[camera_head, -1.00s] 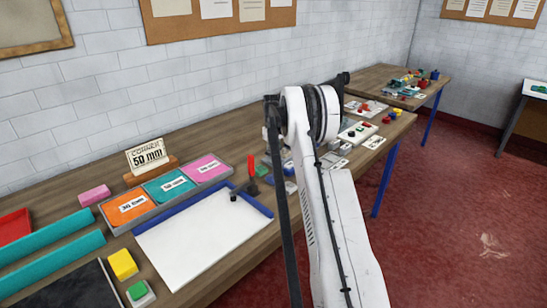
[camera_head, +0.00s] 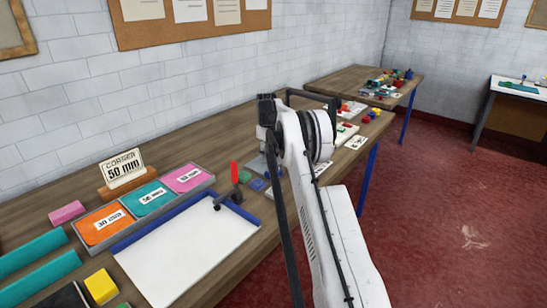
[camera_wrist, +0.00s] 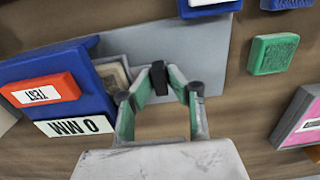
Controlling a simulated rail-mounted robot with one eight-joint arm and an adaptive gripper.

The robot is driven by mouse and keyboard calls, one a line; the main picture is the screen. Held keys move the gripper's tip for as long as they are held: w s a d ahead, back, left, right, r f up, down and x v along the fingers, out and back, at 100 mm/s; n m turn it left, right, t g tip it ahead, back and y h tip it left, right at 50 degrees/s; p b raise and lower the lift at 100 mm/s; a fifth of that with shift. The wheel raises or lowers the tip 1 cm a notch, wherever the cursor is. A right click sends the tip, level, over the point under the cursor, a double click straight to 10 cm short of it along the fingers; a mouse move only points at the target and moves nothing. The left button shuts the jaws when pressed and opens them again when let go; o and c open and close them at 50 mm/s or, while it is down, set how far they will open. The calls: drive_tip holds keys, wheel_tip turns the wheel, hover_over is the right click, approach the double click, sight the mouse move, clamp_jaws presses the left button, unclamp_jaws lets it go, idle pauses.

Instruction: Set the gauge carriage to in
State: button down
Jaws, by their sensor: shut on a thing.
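In the wrist view my gripper (camera_wrist: 158,80) has its green-padded fingers closing in around a small dark upright knob (camera_wrist: 158,70). The knob stands over a grey plate (camera_wrist: 225,72). It looks like the handle of the gauge carriage, but the gripper covers most of it and I cannot read its position. A blue block (camera_wrist: 92,82) with a red TEST button (camera_wrist: 42,91) and a "0 MM" label (camera_wrist: 74,126) sits left of the fingers. In the head view my arm hides the gripper and the knob.
A green block (camera_wrist: 273,54) and a pink labelled piece (camera_wrist: 301,122) lie to the right in the wrist view. In the head view, a white board (camera_head: 185,250), a red-handled tool (camera_head: 234,174) and a "50 mm" sign (camera_head: 124,168) stand on the bench left of my arm.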

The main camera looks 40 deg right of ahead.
drive_tip(key=c, duration=1.7)
unclamp_jaws()
drive_tip(key=shift+a, duration=0.1)
wheel_tip(320, 180, up, 12)
drive_tip(key=shift+c, duration=0.4)
